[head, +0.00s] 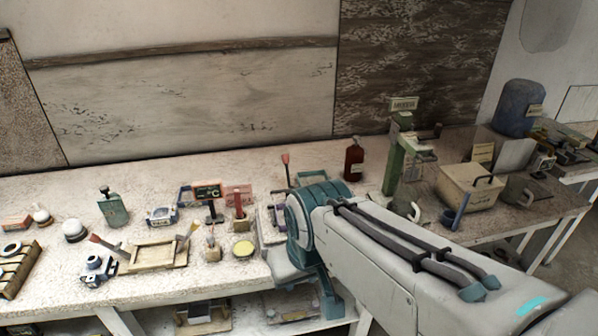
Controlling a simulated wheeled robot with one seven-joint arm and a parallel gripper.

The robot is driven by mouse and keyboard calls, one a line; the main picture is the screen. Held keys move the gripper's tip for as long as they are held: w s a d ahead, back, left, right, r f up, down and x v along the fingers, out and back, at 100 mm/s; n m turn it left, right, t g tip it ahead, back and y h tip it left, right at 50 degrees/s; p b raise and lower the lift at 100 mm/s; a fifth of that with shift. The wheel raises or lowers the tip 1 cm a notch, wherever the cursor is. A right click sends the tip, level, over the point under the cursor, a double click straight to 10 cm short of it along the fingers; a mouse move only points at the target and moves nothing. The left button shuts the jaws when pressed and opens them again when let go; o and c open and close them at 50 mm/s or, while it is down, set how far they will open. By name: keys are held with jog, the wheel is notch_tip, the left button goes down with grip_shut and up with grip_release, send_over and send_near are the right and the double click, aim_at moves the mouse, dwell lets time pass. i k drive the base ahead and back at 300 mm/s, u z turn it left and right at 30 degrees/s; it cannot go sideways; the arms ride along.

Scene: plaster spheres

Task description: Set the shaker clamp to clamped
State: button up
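My arm (400,255) reaches in from the lower right over the bench, ending at a teal wrist joint (303,220). My gripper's fingers do not show; the wrist hides that area. I cannot pick out the shaker or its clamp with certainty. A small pale device (268,222) is partly hidden just left of the wrist. Near it stand a red device with an upright part (239,204) and a dark-topped device (211,213). Whether any clamp is open or closed cannot be read at this size.
The bench's back strip is mostly clear.

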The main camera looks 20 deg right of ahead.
aim_at(285, 159)
jog(key=z, duration=0.5)
jog(key=i, duration=0.45)
jog(key=u, duration=0.55)
jog(key=k, duration=0.9)
jog(key=u, duration=0.55)
jog(key=k, duration=0.45)
jog(key=z, duration=0.4)
jog(key=i, duration=0.55)
jog(key=z, duration=0.85)
jog(key=i, duration=1.05)
jog(key=u, duration=0.35)
